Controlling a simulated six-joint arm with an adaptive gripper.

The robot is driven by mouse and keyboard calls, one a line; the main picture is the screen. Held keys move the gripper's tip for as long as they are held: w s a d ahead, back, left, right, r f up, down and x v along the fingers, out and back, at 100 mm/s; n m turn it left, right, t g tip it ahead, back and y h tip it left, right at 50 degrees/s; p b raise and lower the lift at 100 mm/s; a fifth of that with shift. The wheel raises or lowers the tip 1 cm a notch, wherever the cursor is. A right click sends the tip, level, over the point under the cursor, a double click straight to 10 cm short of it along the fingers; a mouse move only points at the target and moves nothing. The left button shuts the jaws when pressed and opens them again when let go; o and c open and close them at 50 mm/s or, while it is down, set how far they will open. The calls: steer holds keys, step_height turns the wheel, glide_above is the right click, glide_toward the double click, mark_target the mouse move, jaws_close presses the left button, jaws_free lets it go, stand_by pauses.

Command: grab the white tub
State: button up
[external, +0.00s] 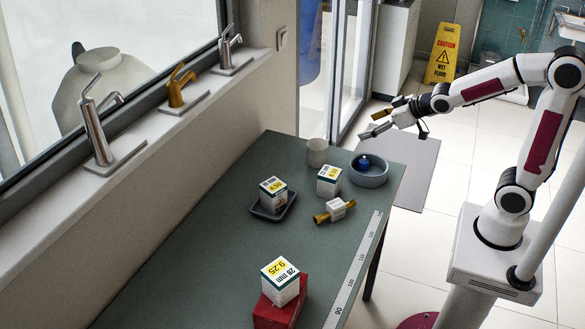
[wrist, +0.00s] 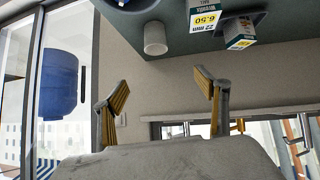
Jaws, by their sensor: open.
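The white tub (external: 317,152) is a small off-white cylinder standing at the far end of the green table. It also shows near the top middle of the wrist view (wrist: 155,38), beyond the fingertips. My gripper (external: 368,125) is open and empty, in the air above and to the right of the tub in the external view, apart from it. In the wrist view its two fingers (wrist: 162,83) are spread wide with nothing between them.
A grey-blue bowl (external: 368,173) with a blue item inside stands right of the tub. A box (external: 328,180) is just in front of it. Another box (external: 272,192) sits in a dark tray, and a brass fitting with a white label (external: 336,209) lies nearby. A box on a red block (external: 281,283) stands nearer.

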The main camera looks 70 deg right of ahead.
steer(key=w+d+f+t, duration=0.2)
steer(key=w+f, duration=0.3)
steer(key=w, duration=0.2)
steer(key=w+d+f+t+y, duration=0.1)
steer(key=w+f, duration=0.3)
steer(key=w, duration=0.4)
steer(key=shift+d+f+t+y, duration=0.3)
steer(key=shift+d+f+t, duration=0.05)
steer(key=shift+d+t, duration=0.45)
glide_toward(317, 147)
steer(key=shift+w+a+r, duration=0.35)
steer(key=shift+w+a, duration=0.45)
steer(key=shift+w, duration=0.05)
steer(key=shift+w+a+r, duration=0.35)
steer(key=shift+w+a, duration=0.45)
steer(key=shift+w, duration=0.1)
steer(key=shift+f, duration=0.1)
steer(key=shift+f, duration=0.5)
steer(key=shift+x, duration=2.5)
